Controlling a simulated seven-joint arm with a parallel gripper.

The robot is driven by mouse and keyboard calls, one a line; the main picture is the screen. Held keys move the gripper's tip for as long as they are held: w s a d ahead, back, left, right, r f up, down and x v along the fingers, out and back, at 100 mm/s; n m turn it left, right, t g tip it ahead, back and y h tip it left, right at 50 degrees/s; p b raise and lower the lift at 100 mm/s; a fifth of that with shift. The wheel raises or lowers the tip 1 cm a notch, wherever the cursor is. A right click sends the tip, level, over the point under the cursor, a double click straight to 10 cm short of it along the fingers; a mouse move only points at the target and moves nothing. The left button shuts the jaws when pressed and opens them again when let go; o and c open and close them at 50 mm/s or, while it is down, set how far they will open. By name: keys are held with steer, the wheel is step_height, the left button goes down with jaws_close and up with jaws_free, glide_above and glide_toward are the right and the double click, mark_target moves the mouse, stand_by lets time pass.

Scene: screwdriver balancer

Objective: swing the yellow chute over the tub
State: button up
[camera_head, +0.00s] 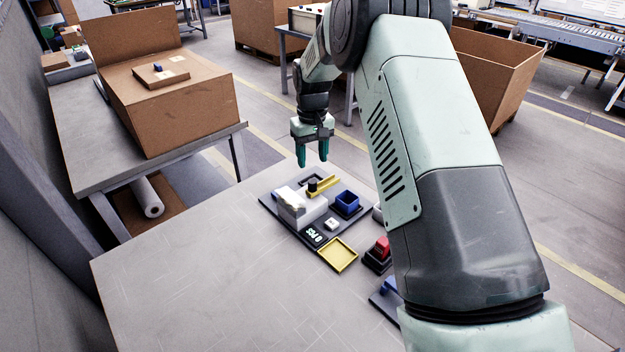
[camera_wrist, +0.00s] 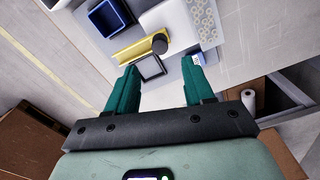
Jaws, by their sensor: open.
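The yellow chute (camera_head: 326,186) is a narrow bar-like channel beside a black round knob (camera_head: 312,184) on a dark base plate. It also shows in the wrist view (camera_wrist: 130,50). The blue square tub (camera_head: 347,200) stands apart from the chute, to its near right; in the wrist view the tub (camera_wrist: 106,18) is above the chute. The chute is not over the tub's opening. My gripper (camera_head: 312,162) is open and empty, above the far side of the plate. In the wrist view its green fingers (camera_wrist: 159,67) are apart, with a dark square frame (camera_wrist: 150,68) between them.
A white block-shaped device (camera_head: 300,207) stands left of the chute. A small display (camera_head: 314,236) and a yellow tray (camera_head: 338,254) lie nearer. A red part on a black base (camera_head: 379,252) is to the right. The table's left side (camera_head: 200,270) is clear.

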mark_target(312, 180)
step_height(312, 180, down, 8)
steer(key=shift+f, duration=0.2)
jaws_close()
stand_by(0.4)
